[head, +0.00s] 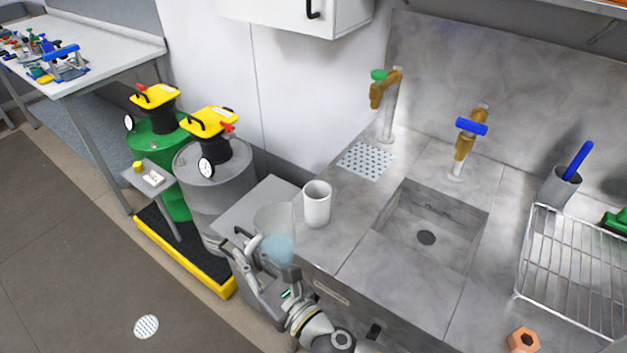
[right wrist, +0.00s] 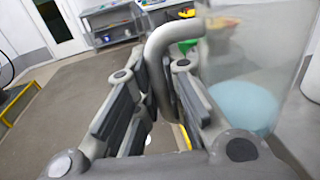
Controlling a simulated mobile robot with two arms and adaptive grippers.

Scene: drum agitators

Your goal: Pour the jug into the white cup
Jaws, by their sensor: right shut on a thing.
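The clear jug (head: 274,220) has a grey handle (right wrist: 165,38) and holds light blue liquid (head: 278,249). My right gripper (head: 246,248) is shut on this handle, which passes between the fingers in the right wrist view. The jug looks close to upright, just left of and nearer than the white cup (head: 317,205). The cup stands upright on the grey counter beside the sink. Its inside bottom cannot be made out. My left gripper is not in view.
A sink basin (head: 425,237) lies right of the cup, with two brass taps behind. A wire rack (head: 575,265) and an orange nut-shaped object (head: 522,341) are farther right. Green (head: 150,140) and grey (head: 225,180) drums stand at left on a yellow-edged platform. Counter right of the cup is clear.

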